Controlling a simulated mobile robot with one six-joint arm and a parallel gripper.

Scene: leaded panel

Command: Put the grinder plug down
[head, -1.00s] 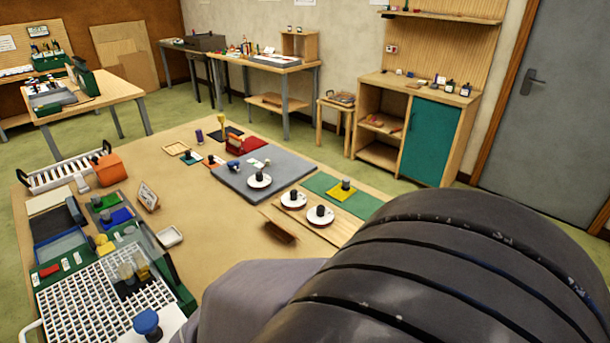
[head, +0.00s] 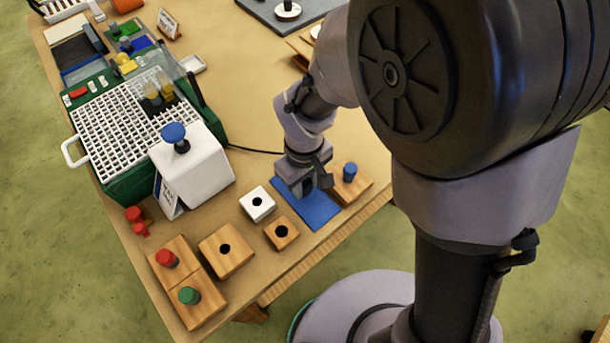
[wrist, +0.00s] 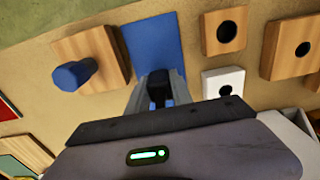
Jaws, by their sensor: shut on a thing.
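My gripper (head: 303,187) points down over the blue mat (head: 318,209) near the table's front edge. It is shut on the black grinder plug, which shows between the fingers (wrist: 157,90) in the wrist view as a small dark block (wrist: 158,94). In the head view the plug is hidden by the gripper. A black cord (head: 255,151) runs from beside the green grinder (head: 130,187) toward my gripper. The blue mat also shows in the wrist view (wrist: 153,42). I cannot tell whether the plug touches the mat.
A wooden block with a blue peg (head: 350,174) stands close right of the mat. A white socket block (head: 257,203) and wooden socket blocks (head: 281,232) stand to its left. A white box with a blue knob (head: 190,165) and red and green pegged blocks are farther left.

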